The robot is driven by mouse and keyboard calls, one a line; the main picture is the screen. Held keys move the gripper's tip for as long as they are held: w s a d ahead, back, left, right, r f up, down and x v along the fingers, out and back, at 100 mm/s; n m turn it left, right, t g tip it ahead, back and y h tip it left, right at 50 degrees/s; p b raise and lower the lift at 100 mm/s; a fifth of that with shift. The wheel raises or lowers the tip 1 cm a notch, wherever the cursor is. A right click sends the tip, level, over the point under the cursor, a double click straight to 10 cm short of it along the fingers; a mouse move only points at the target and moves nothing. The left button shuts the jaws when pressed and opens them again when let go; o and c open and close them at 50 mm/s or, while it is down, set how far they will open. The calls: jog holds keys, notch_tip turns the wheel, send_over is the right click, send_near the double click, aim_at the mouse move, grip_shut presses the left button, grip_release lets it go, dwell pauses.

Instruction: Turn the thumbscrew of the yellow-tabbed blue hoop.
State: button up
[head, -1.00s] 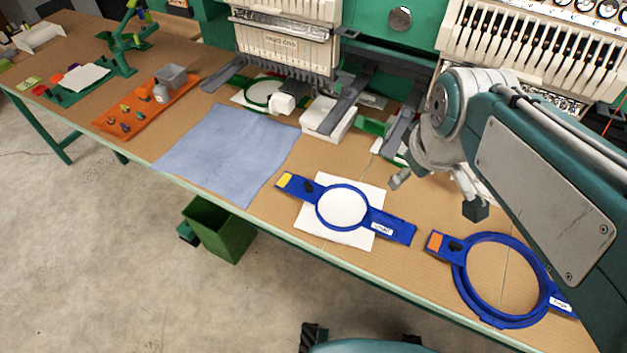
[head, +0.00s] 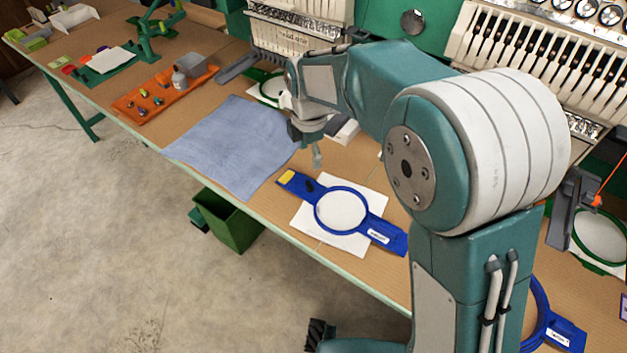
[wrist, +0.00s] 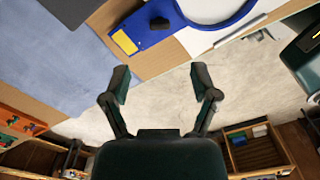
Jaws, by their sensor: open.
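The yellow-tabbed blue hoop (head: 341,211) lies on a white sheet (head: 310,222) near the front edge of the bench. Its yellow tab (head: 286,176) is at its left end, with a small dark thumbscrew (head: 309,186) beside it. In the wrist view the yellow tab (wrist: 124,42) and the dark thumbscrew (wrist: 159,23) show at the top, beyond the fingertips. My gripper (head: 312,158) is above the bench, behind the tabbed end and apart from it. In the wrist view my gripper (wrist: 160,78) is open and empty between its fingers.
A blue-grey cloth (head: 230,145) lies left of the hoop. An orange tray (head: 160,95) with small parts is farther left. A second blue hoop (head: 541,310) is partly hidden behind my arm. Embroidery machines (head: 300,40) line the back. A green bin (head: 228,218) stands below the bench edge.

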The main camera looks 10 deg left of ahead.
aim_at(309, 184)
notch_tip(309, 184, down, 10)
jog(key=shift+f, duration=0.1)
jog(key=shift+a+f, duration=0.2)
jog(key=shift+f, duration=0.05)
grip_shut()
